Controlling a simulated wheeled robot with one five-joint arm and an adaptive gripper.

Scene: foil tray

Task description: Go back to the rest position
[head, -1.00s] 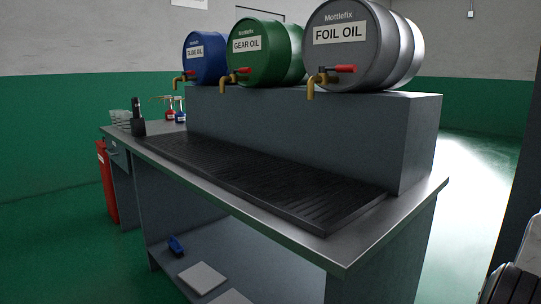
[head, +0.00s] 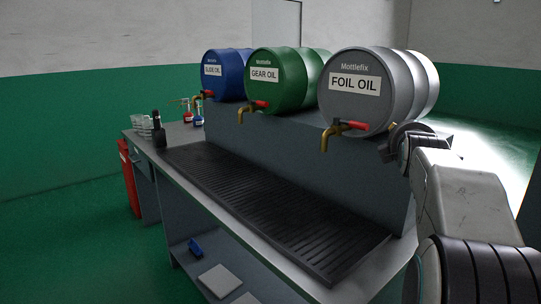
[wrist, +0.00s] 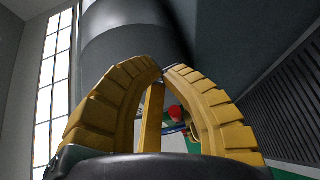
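A large grey barrel side (wrist: 125,42) fills the upper middle of the wrist view beyond the fingertips. A red part, seen between the fingers, is too small to name surely.
Green GEAR OIL (head: 278,92) and blue SLIDE OIL (head: 221,84) barrels share the raised stand. Their brass taps with red handles stick out forward. A black ribbed drip tray (head: 262,205) lies bare on the bench. A dark bottle (head: 158,133) stands at its far end.

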